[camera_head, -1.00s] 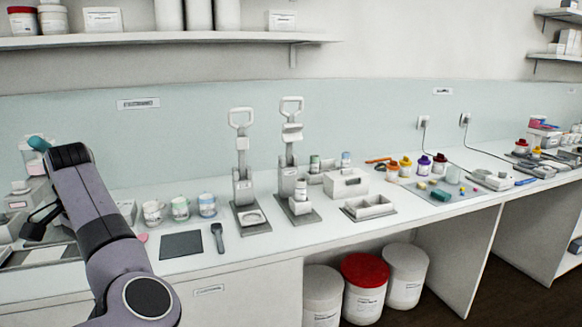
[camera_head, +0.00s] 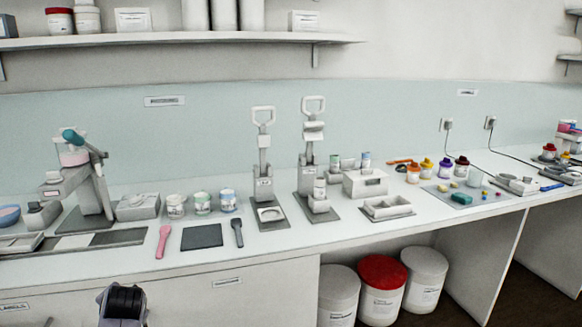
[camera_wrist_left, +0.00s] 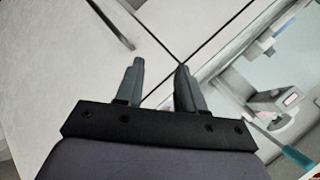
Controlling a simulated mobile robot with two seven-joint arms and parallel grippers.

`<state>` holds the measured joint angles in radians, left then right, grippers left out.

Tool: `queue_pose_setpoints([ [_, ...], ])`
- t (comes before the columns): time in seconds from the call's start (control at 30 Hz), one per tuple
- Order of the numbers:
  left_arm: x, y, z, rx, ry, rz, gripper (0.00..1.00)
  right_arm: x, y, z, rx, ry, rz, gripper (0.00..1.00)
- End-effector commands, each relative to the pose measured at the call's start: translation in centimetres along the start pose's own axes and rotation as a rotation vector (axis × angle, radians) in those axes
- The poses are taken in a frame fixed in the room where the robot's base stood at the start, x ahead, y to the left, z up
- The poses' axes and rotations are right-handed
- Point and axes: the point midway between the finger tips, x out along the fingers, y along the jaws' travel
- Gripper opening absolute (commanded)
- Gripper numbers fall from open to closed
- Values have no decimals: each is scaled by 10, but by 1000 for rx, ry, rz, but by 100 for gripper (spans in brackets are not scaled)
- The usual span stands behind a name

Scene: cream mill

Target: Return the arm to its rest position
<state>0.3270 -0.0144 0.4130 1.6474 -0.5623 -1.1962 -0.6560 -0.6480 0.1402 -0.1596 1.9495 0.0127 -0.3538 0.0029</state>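My left gripper (camera_wrist_left: 160,66) shows in the left wrist view with its two dark fingers apart and nothing between them. Pale panels with dark seams lie beyond the fingers, and part of the bench equipment shows at the right of that view. In the head view only a dark part of my left arm shows at the bottom edge, in front of the bench and below its top. My right gripper is in neither view.
The bench (camera_head: 290,240) carries a mill with a teal handle (camera_head: 84,142), a pink spatula (camera_head: 163,241), a dark mat (camera_head: 202,236), small jars (camera_head: 202,203) and two lever presses (camera_head: 264,180). Lidded tubs, one with a red lid (camera_head: 381,290), stand below. The front strip of bench is clear.

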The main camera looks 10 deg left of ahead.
Motion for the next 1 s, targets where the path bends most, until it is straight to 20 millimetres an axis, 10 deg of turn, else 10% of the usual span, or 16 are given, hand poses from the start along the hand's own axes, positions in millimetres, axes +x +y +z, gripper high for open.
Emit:
queue_pose_setpoints([
  [0.27, -14, 105, 20, -5, 283, 75, 38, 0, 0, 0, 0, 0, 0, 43],
  [0.6, -96, 253, 82, -178, 528, 450, 38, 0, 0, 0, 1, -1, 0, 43],
  [1.0, -163, 311, 125, -363, 560, 703, 38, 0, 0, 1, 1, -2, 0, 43],
])
